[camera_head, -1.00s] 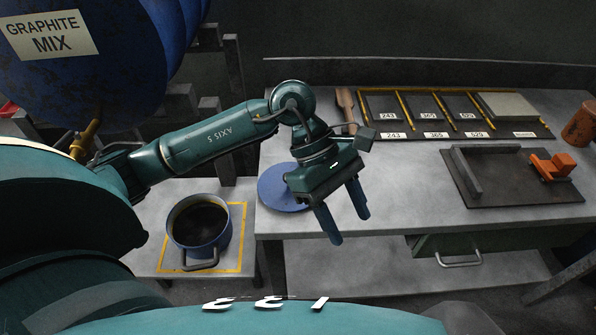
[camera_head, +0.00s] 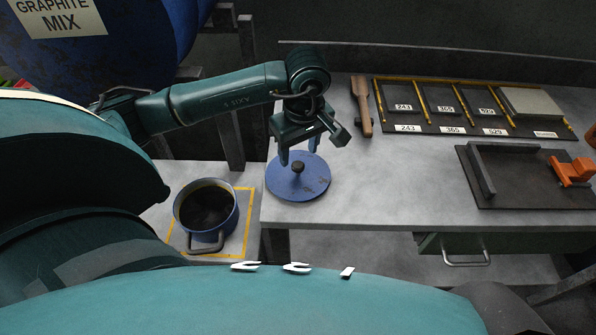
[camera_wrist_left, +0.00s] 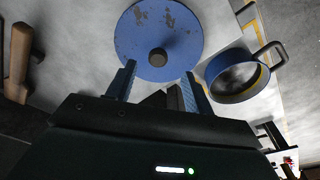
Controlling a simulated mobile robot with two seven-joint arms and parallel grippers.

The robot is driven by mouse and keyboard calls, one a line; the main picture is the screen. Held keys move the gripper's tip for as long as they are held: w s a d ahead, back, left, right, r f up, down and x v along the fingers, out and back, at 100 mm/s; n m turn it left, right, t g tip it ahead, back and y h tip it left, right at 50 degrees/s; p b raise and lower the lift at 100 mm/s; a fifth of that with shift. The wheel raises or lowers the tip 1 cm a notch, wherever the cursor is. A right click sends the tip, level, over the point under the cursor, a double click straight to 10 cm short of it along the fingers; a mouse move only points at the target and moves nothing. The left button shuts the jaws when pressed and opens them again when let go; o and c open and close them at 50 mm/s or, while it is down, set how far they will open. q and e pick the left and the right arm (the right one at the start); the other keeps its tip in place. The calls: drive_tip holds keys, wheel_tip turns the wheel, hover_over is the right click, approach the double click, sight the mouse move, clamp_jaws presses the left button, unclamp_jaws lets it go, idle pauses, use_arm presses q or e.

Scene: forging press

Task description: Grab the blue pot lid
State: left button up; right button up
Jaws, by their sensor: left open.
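The blue pot lid (camera_head: 312,187), worn and with a dark round knob (camera_head: 298,166), lies flat near the left end of the grey workbench. It also shows in the left wrist view (camera_wrist_left: 184,28), its knob (camera_wrist_left: 158,57) just beyond the fingertips and between their lines. My left gripper (camera_head: 299,152) is open and empty, pointing down over the lid's far part. In the left wrist view my left gripper (camera_wrist_left: 157,80) has one finger on each side with a clear gap. Whether the fingers touch the lid cannot be told. My right gripper is not in view.
A blue pot (camera_head: 207,212) with dark contents stands on a lower table inside a yellow outline, left of the lid. A wooden mallet (camera_head: 363,108), a labelled rack (camera_head: 470,128) and a dark tray (camera_head: 530,190) with an orange clamp (camera_head: 572,170) are to the right.

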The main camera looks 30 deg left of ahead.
sight(298, 164)
use_arm(q)
drive_tip(key=shift+w+a+f+p, duration=0.15)
drive_tip(key=shift+f+p, duration=0.1)
drive_tip(key=shift+f, duration=0.9)
drive_tip(key=shift+w+a+f+p, duration=0.1)
drive_tip(key=shift+w+f+p, duration=0.1)
drive_tip(key=shift+f, duration=0.95)
clamp_jaws()
